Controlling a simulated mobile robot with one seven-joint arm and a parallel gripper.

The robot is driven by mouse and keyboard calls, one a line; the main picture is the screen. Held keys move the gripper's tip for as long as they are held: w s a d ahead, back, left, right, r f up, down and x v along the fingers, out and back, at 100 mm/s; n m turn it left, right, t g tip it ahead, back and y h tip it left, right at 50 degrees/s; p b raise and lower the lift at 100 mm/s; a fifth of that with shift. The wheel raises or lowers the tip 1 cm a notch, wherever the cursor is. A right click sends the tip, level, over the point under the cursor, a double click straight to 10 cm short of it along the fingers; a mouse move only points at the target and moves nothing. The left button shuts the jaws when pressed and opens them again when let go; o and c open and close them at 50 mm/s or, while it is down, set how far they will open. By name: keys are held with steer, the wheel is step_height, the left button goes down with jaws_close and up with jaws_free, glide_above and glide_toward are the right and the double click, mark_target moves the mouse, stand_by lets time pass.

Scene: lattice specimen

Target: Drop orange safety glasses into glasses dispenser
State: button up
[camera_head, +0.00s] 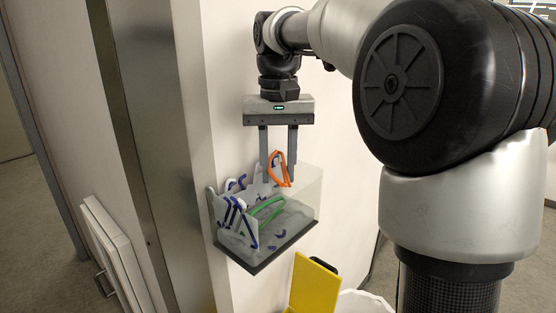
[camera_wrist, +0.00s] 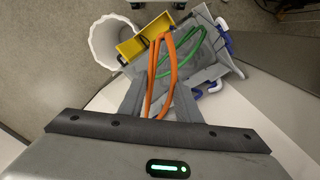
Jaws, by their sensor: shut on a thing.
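The orange safety glasses (camera_head: 279,170) hang from my gripper (camera_head: 278,182) in the head view. My gripper points straight down and is shut on them. The glasses dispenser (camera_head: 266,243) is a clear, wall-mounted box with an open top, directly below. The fingertips and the glasses are at about the height of its rear wall. In the wrist view the orange glasses (camera_wrist: 163,72) stretch from between the fingers (camera_wrist: 157,100) out over the grey dispenser (camera_wrist: 215,65). Whether they touch the dispenser cannot be told.
Green glasses (camera_head: 267,208) and several blue-and-white glasses (camera_head: 232,214) lie in the dispenser, mostly at its left. A yellow bin lid (camera_head: 313,284) and a white bin (camera_head: 362,303) stand below it. The white wall (camera_head: 228,60) is close behind my gripper.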

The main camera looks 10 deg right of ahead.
mark_target(277, 166)
steer(key=o, duration=1.1)
step_height(277, 166, up, 12)
steer(key=s+d+f+n+t, duration=0.1)
steer(key=s+f+t, duration=0.4)
steer(key=s+f, duration=1.4)
steer(key=shift+s+d+f+n+t, duration=0.3)
steer(key=shift+s, duration=0.65)
